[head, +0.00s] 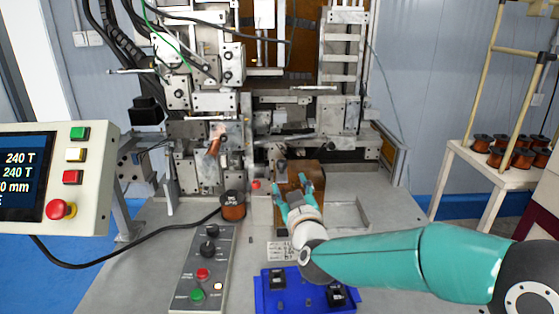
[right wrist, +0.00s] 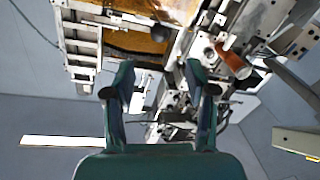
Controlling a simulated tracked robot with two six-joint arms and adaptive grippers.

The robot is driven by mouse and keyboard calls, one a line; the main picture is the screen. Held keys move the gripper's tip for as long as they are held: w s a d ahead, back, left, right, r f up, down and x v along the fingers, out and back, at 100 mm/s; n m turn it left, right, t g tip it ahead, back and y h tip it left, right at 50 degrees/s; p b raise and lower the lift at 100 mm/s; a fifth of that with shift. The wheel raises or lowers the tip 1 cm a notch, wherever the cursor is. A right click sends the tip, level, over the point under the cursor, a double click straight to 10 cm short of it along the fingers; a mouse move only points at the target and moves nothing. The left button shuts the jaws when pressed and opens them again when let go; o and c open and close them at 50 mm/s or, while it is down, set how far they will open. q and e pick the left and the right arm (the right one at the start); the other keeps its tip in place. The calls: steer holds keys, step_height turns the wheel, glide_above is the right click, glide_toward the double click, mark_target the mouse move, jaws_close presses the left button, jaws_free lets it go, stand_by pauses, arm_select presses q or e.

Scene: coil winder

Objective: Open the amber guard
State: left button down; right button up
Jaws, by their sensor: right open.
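A brown-amber panel (head: 300,45) stands upright at the back of the coil winder, partly hidden by its frames. A smaller brown, box-like amber piece (head: 311,170) sits low at the machine's front, just behind my right gripper. I cannot tell for sure which one is the guard. Amber surface (right wrist: 165,9) also shows at the top of the right wrist view, beyond the fingers. My right gripper (head: 292,188) is open, its fingers pointing at the machine. In the right wrist view the gap between its fingertips (right wrist: 161,90) looks empty. My left gripper is not in view.
A copper spool (head: 233,206) stands on the bench left of my gripper. A control box (head: 205,265) and a blue tray (head: 265,300) lie in front. A screen panel (head: 85,180) stands left, a spool table (head: 500,172) right. Bench at right front is mostly clear.

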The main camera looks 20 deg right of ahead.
mark_target(282, 167)
steer(key=w+p, duration=0.1)
steer(key=w, duration=0.3)
steer(key=w+d+p, duration=0.1)
steer(key=w, duration=0.3)
steer(key=w+p, duration=0.1)
steer(key=w, duration=0.3)
steer(key=shift+d+p, duration=0.2)
steer(key=shift+p, duration=0.1)
jaws_close()
